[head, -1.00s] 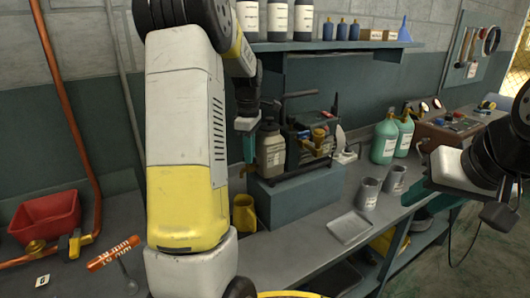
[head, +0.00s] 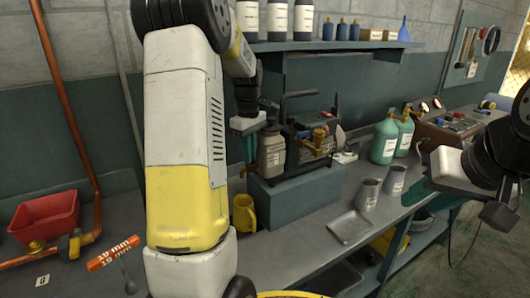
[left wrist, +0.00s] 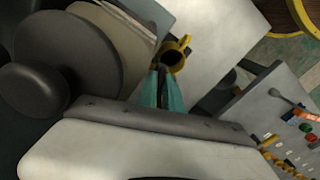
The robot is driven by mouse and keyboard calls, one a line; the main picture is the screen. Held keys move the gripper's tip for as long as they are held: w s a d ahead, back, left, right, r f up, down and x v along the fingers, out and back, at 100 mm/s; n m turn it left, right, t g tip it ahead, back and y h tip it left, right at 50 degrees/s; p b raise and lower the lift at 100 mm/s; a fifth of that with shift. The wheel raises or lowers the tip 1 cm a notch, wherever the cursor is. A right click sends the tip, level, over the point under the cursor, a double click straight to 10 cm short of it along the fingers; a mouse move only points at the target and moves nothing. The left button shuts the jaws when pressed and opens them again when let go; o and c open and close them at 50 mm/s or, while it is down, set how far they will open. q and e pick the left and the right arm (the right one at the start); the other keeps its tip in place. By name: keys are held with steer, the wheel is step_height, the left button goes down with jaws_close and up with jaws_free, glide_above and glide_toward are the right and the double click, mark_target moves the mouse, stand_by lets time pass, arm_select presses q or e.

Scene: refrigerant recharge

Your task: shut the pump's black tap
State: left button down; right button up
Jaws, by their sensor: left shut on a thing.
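The pump (head: 310,140), dark with brass fittings and a black carrying frame, stands on a grey-blue block (head: 298,195) on the bench. My left gripper (head: 250,150) points down beside the pump's left side, left of a labelled grey-beige bottle (head: 271,152). Its teal fingers are close together in the left wrist view (left wrist: 162,92), shut on the pump's black tap. The tap itself is hidden by the fingers and gripper body, so its angle cannot be told. My right gripper (head: 495,215) is at the right edge, away from the pump; its fingers are not clearly visible.
A yellow mug (head: 244,211) stands below my left gripper; it also shows in the left wrist view (left wrist: 184,44). Teal bottles (head: 385,138), two grey cups (head: 369,194) and a shallow tray (head: 349,228) stand to the right. A shelf (head: 340,46) hangs above the pump.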

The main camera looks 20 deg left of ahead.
arm_select(q)
steer(key=shift+m, duration=2.2)
steer(key=c, duration=1.4)
jaws_free()
